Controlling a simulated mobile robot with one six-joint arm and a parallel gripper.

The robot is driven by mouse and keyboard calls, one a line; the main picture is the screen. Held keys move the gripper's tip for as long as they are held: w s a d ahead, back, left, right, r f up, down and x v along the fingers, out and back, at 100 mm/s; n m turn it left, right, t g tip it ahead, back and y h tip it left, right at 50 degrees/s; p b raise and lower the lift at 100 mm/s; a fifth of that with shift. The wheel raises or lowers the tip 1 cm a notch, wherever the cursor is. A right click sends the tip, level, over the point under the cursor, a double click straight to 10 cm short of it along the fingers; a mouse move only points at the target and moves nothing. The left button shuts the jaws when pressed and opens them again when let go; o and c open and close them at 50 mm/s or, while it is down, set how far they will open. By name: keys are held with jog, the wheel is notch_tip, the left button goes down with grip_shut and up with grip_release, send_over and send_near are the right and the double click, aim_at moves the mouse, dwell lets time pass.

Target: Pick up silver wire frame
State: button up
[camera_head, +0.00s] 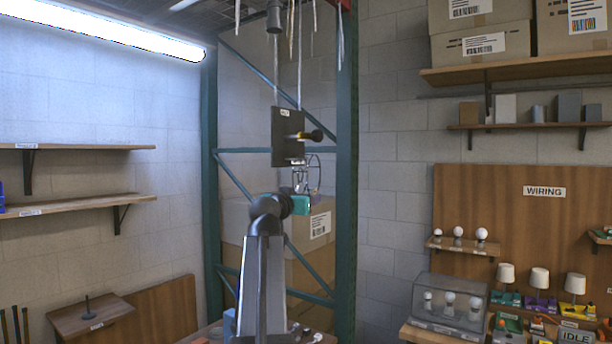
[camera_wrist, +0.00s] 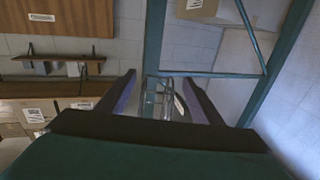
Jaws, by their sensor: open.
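The silver wire frame (camera_head: 314,175) shows as a thin cage with a round ring, just below the dark hanging panel (camera_head: 287,137) in the head view. In the wrist view the wire frame (camera_wrist: 151,97) stands between the two dark fingers of my gripper (camera_wrist: 159,80). The fingers are apart, with a gap visible on each side of the frame. In the head view my teal gripper (camera_head: 299,190) is at the lower end of the frame. My gripper and arm partly hide its lower part, and contact cannot be made out.
A teal rack post (camera_head: 346,190) stands close to the right of the frame, with braces behind. Cardboard boxes (camera_head: 318,222) stand behind. Lamps and bulbs stand on the right bench.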

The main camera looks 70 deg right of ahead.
aim_at(311, 190)
jog(key=d, duration=0.1)
jog(key=p, duration=0.1)
jog(key=d, duration=0.1)
jog(key=shift+d+r+p, duration=0.25)
jog(key=shift+d+p, duration=0.05)
jog(key=shift+d, duration=0.05)
jog(key=shift+d+f, duration=0.15)
jog(key=shift+d, duration=0.55)
jog(key=c, duration=1.3)
jog(key=shift+r+b, duration=0.5)
jog(key=shift+r, duration=0.25)
jog(key=s+a+b, duration=0.2)
jog(key=s, duration=0.6)
jog(key=s+a+b, duration=0.2)
jog(key=s+b, duration=0.1)
jog(key=s, duration=0.6)
jog(key=shift+s+a, duration=0.25)
jog(key=shift+a, duration=0.05)
